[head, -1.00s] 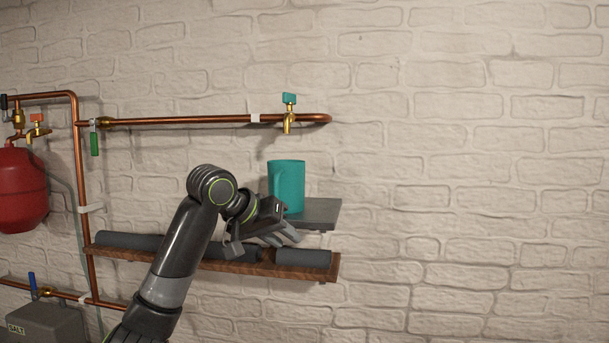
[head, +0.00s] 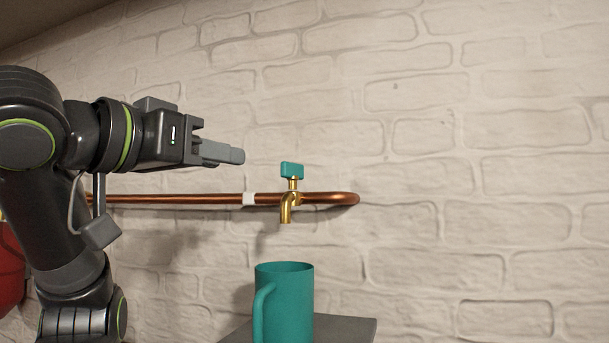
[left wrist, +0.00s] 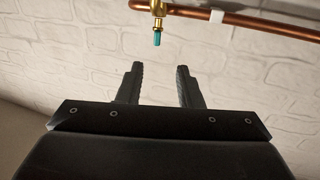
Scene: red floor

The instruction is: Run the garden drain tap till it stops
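The garden drain tap is a brass spout (head: 287,208) with a teal handle (head: 292,170), fixed near the right end of the copper pipe (head: 170,198). No water shows at the spout. A teal mug (head: 285,303) stands upright below the spout on a grey shelf (head: 350,327). My left gripper (head: 232,155) is just left of the teal handle and slightly above it, apart from it. In the left wrist view, its two fingers (left wrist: 157,68) are spread with nothing between them, and the teal handle (left wrist: 157,39) shows beyond the gap. My right gripper is not in view.
A white pipe clip (head: 249,199) holds the pipe left of the tap. Part of a red tank (head: 10,265) shows at the left edge. The brick wall right of the tap is bare and the space before it is clear.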

